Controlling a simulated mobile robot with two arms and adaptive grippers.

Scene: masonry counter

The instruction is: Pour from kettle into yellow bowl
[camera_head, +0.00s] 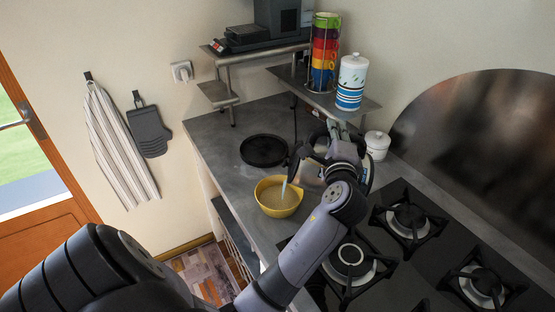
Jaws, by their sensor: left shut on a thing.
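The yellow bowl (270,207) stands on the grey counter, left of the gas hob. Its inside looks pale, as if it holds liquid. The kettle (308,174) is tilted with its dark spout toward the bowl, and most of it is hidden behind my left gripper. A thin pale streak runs from the spout down into the bowl, like poured liquid. My left gripper (335,148) is shut on the kettle, just right of and above the bowl; its fingertips are partly hidden. My right gripper is not in view.
A round black plate or trivet (263,151) lies behind the bowl. A metal shelf (372,106) carries stacked colourful cups (324,50) and a white-and-blue canister (351,82). A small white lidded pot (377,145) stands behind the hob (345,262). The counter's left edge is close to the bowl.

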